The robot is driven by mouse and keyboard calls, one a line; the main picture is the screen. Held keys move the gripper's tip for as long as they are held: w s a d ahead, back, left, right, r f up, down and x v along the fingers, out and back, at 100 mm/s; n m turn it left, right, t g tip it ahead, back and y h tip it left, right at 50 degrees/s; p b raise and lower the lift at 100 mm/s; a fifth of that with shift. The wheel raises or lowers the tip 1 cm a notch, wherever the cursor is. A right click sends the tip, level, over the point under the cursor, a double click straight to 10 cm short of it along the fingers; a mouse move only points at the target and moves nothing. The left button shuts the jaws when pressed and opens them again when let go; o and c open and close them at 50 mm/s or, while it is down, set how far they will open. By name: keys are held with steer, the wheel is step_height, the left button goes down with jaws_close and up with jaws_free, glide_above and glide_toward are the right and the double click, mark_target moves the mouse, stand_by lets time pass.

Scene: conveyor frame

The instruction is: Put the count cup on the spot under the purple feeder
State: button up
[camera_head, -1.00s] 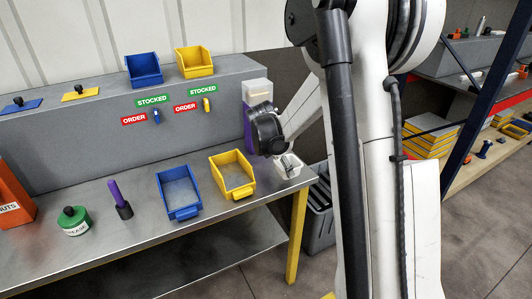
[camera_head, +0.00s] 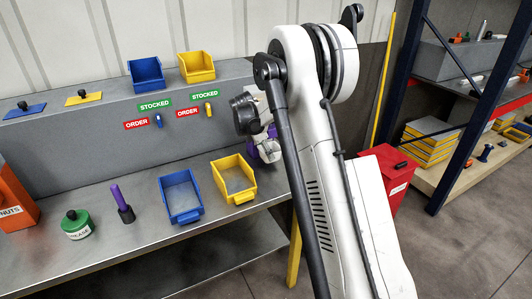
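A purple patch (camera_head: 268,149) shows at the bench's right end, beside the black joint of my arm. It seems to be part of the purple feeder, but most of that area is covered by my arm. The count cup is not visible now, nor is the spot under the feeder. My gripper's fingers are not visible, so I cannot see whether they hold anything.
A yellow bin (camera_head: 234,195) and a blue bin (camera_head: 181,216) stand on the bench, left of my arm. A purple-handled tool (camera_head: 121,203), a green-lidded jar (camera_head: 76,224) and an orange bin (camera_head: 15,202) stand farther left. A red cabinet (camera_head: 381,180) stands to the right.

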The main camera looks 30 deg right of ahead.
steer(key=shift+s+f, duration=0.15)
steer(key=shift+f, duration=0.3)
